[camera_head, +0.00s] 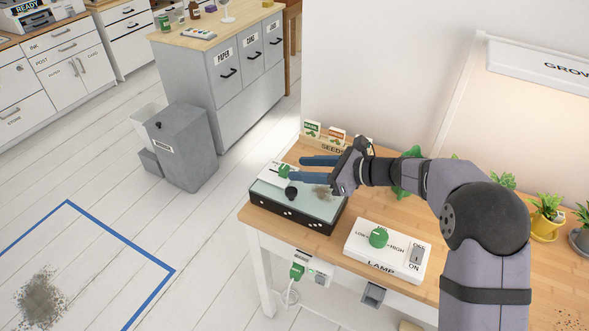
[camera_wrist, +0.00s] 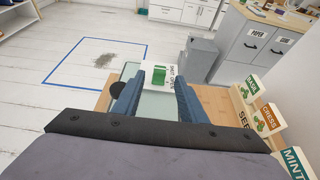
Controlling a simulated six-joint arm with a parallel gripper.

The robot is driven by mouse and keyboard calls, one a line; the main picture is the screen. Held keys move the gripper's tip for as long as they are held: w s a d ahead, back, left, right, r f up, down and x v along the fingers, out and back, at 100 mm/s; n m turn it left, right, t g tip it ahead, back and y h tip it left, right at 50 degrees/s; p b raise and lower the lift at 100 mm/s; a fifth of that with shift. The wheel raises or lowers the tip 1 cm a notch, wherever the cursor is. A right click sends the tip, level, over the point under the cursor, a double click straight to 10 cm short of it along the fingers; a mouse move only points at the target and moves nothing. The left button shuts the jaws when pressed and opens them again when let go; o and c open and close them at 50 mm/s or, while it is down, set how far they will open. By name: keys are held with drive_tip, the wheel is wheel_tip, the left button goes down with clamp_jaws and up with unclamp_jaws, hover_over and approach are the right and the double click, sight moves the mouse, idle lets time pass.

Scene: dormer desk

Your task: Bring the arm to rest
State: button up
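My gripper (camera_head: 297,168) is over the left end of the wooden desk (camera_head: 343,216), its two blue fingers spread apart and pointing left. It also shows in the wrist view (camera_wrist: 158,73), open with nothing visibly clamped. Below the fingers is a black box with a pale glassy top (camera_head: 322,207). A white switch panel with a green knob (camera_head: 285,171) is at its back left; the knob appears between the fingertips in the wrist view (camera_wrist: 159,77). I cannot tell the fingers' exact height above it. My arm reaches in from the right.
A white lamp control (camera_head: 388,250) with a green dial and switch sits at the desk front. A seed packet holder (camera_head: 327,137) stands behind my fingers. Potted plants (camera_head: 545,217) stand at the right. A grey bin (camera_head: 183,145) and open floor lie left.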

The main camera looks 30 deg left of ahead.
drive_tip(key=shift+d+r, duration=0.25)
drive_tip(key=shift+d, duration=0.3)
drive_tip(key=shift+d, duration=0.1)
drive_tip(key=s+d+r+n+h+p, duration=0.1)
drive_tip(key=s+d+n+h+p, duration=0.3)
drive_tip(key=d, duration=0.9)
drive_tip(key=s+d+r+n+h+p, duration=0.1)
drive_tip(key=s+d+n+h+p, duration=0.3)
drive_tip(key=s+d+n, duration=0.4)
drive_tip(key=s+d+r+n+h+p, duration=0.1)
drive_tip(key=s+d+n+h+p, duration=0.2)
drive_tip(key=s+d, duration=0.7)
drive_tip(key=d+n+h, duration=0.2)
drive_tip(key=d+n, duration=0.1)
drive_tip(key=d, duration=0.6)
drive_tip(key=shift+s+p, duration=0.15)
drive_tip(key=shift+p, duration=0.25)
drive_tip(key=shift+o, duration=0.3)
drive_tip(key=shift+a, duration=0.1)
